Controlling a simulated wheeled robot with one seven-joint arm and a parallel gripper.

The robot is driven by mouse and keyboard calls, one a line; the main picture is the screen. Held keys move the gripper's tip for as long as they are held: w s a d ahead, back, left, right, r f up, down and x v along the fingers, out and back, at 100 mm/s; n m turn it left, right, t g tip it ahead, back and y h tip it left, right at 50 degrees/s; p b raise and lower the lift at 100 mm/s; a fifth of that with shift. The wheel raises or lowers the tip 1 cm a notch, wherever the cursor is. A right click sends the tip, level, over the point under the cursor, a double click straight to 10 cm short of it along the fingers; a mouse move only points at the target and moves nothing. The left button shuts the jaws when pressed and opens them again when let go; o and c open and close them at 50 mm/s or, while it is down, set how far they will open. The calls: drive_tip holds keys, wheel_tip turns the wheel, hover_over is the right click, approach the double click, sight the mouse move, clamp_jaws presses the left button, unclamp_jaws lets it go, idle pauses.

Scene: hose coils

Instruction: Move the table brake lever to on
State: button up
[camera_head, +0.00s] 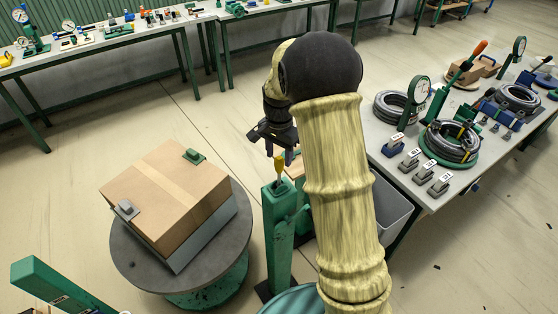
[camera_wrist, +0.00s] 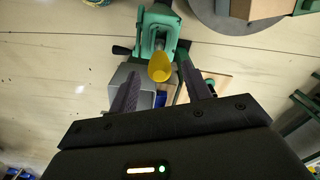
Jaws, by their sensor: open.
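The lever (camera_head: 279,167) has a yellow grip and stands up from the top of a green post (camera_head: 278,235), beside the round turntable (camera_head: 135,258). I take it for the table brake lever; no on or off marking is readable. My gripper (camera_head: 278,152) is open, pointing down just above the lever. In the wrist view the yellow grip (camera_wrist: 160,68) shows between the two open fingers (camera_wrist: 160,75), with the green post head (camera_wrist: 158,28) behind it. I cannot tell whether either finger touches the grip.
A cardboard box (camera_head: 165,195) sits on the turntable. A grey bin (camera_head: 392,208) stands behind my arm. At right, a bench (camera_head: 460,195) carries hose coils (camera_head: 450,143), gauges and labelled blocks. More benches (camera_head: 100,45) line the back wall. The floor between is mostly clear.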

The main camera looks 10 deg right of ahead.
sight(279, 171)
wheel_tip(279, 171, down, 4)
drive_tip(key=shift+f+p, duration=0.1)
drive_tip(key=shift+p, duration=0.3)
clamp_jaws()
